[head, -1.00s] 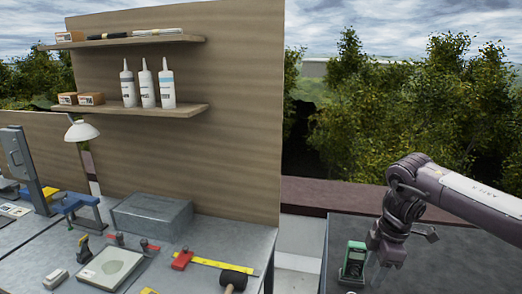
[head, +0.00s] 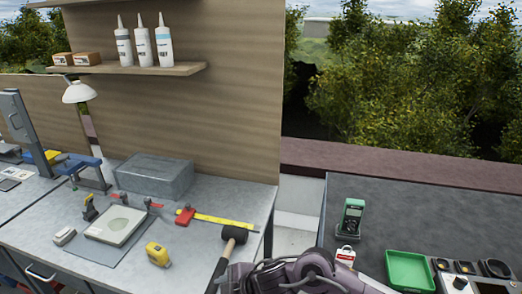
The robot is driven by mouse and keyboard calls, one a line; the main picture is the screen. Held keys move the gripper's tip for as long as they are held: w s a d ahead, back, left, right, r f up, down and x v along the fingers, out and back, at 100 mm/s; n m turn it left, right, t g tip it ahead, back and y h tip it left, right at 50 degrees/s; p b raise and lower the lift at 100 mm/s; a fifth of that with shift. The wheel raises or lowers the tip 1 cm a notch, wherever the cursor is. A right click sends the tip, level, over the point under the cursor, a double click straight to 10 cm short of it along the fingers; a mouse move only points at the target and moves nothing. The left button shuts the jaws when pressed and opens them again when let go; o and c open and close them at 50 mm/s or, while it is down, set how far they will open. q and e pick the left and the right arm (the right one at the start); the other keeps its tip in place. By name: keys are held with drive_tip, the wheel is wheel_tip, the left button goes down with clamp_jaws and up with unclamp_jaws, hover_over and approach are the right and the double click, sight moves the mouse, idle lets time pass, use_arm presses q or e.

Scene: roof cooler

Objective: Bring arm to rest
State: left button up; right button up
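The arm is the task's object. One of my arms, which I take to be the right one, lies low along the bottom edge of the head view, in front of the gap between the two benches. Only its dark purple-grey links and joint show, and no fingertips can be seen. The rest is cut off by the frame edge. The green handheld meter (head: 352,219) stands upright on the dark right bench, apart from the visible arm. My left gripper does not show.
A green tray (head: 410,270), a small red-and-white item (head: 345,256) and several dark parts lie on the right bench. The left bench holds a mallet (head: 233,235), a yellow tape measure (head: 157,254) and a grey box (head: 153,177). The right bench's back is clear.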

wheel_tip(320, 180, up, 3)
drive_tip(key=s+a+m+t+y, duration=0.1)
drive_tip(key=s+a+m+t, duration=0.1)
drive_tip(key=m, duration=0.1)
drive_tip(key=d+r+m+t+h, duration=0.2)
drive_tip(key=d+m+t+h, duration=0.1)
drive_tip(key=d+m, duration=0.45)
drive_tip(key=s+d+f+m+g+h, duration=0.35)
drive_tip(key=s+d, duration=0.35)
drive_tip(key=d, duration=0.5)
drive_tip(key=s+d+f+m+g+h, duration=0.25)
drive_tip(key=s+d+m, duration=0.35)
drive_tip(key=d, duration=0.5)
wheel_tip(320, 180, down, 30)
drive_tip(key=s+r+n, duration=0.1)
drive_tip(key=s, duration=0.2)
drive_tip(key=s+d+f+g, duration=0.1)
drive_tip(key=s+d+f, duration=0.2)
drive_tip(key=s+f, duration=1.6)
drive_tip(key=shift+s+d+g, duration=0.2)
drive_tip(key=shift+s+g, duration=0.05)
drive_tip(key=shift+g, duration=0.15)
